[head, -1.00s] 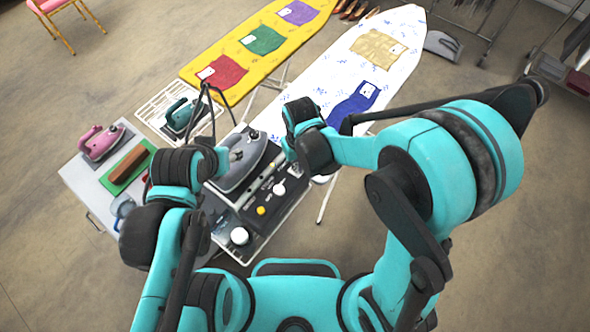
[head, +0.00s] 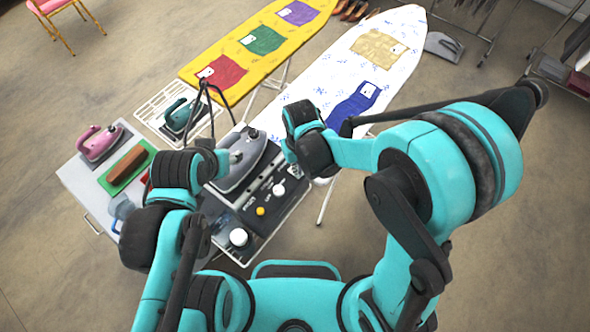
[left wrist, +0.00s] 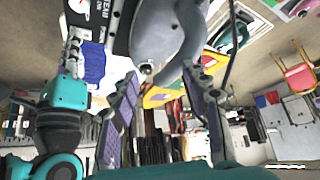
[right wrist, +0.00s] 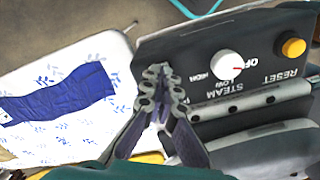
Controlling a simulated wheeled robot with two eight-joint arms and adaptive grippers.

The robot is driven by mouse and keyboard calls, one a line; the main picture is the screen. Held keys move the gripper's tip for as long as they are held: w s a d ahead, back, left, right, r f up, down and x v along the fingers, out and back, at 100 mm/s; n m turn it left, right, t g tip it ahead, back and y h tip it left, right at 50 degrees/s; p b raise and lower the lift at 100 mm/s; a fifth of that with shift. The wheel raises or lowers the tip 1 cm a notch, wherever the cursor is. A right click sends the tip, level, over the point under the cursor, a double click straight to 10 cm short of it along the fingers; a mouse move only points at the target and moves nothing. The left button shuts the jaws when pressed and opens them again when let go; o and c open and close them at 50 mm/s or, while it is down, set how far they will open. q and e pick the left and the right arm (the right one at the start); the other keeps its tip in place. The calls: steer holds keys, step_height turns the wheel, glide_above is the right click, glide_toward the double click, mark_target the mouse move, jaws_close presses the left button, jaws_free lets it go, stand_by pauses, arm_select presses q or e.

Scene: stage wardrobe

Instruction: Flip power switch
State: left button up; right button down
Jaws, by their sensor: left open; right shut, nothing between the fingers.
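A black control panel (head: 262,200) sits in front of the grey iron (head: 247,163) on the station. In the right wrist view the panel (right wrist: 192,48) carries a white steam knob (right wrist: 228,64) and a yellow reset button (right wrist: 293,47). I cannot make out a power switch; my fingers cover part of the panel's left end. My right gripper (right wrist: 158,72) is shut and empty there, beside the steam knob; whether it touches the panel I cannot tell. My left gripper (left wrist: 160,82) is open, its fingers below the grey iron (left wrist: 167,35) in the left wrist view.
A white ironing board (head: 330,90) and a yellow one (head: 235,52) with cloth pieces stand behind. A teal iron (head: 180,114) rests on a white rack. A pink iron (head: 98,143) and a brown brush (head: 127,163) lie on the table at left. Open floor lies right.

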steer(key=shift+r, duration=0.15)
steer(key=shift+r+p, duration=2.5)
steer(key=shift+r, duration=0.9)
steer(key=shift+f, duration=0.1)
